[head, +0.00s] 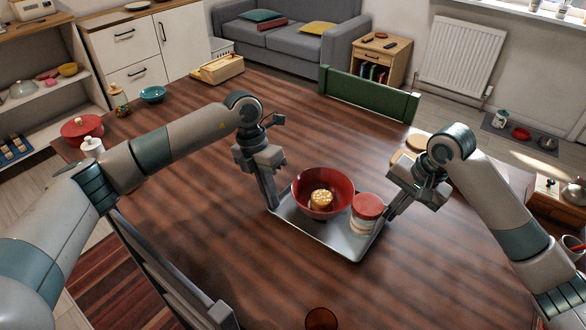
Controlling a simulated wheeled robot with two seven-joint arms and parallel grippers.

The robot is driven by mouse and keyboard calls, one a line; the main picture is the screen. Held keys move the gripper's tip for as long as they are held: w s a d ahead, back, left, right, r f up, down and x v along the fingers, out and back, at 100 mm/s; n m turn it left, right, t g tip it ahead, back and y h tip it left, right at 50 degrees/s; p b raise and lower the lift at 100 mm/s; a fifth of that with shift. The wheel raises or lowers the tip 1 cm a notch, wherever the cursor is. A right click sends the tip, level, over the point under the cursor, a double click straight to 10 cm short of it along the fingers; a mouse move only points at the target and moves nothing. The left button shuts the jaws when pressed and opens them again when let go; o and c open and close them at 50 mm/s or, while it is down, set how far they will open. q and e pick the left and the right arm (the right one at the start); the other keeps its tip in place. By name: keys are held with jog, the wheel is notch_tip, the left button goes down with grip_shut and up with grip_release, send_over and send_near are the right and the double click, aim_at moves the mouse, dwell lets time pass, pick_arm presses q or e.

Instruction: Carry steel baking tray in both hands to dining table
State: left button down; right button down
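The steel baking tray (343,245) is over the brown dining table (200,230), near the middle of the view. I cannot tell whether it touches the tabletop. A red bowl (312,208) with a yellowish round item (321,199) inside stands upright on it. A jar with a red lid (367,207) stands on it beside the bowl. My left gripper (272,204) has its fingers at the tray's left edge and appears shut on it. My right gripper (388,217) appears shut on the right edge. The contact points are small and partly hidden.
A green chair (368,95) stands at the table's far side, another chair (165,265) at the near left. A teal bowl (153,94), a red pot (82,129) and a wooden box (220,69) are along the table's far left.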

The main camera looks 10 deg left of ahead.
pick_arm(q)
jog(key=c, duration=2)
grip_release()
jog(key=shift+a+f, duration=0.1)
pick_arm(e)
jog(key=c, duration=2)
grip_release()
jog(key=shift+f, duration=0.2)
jog(key=shift+s+d, duration=0.1)
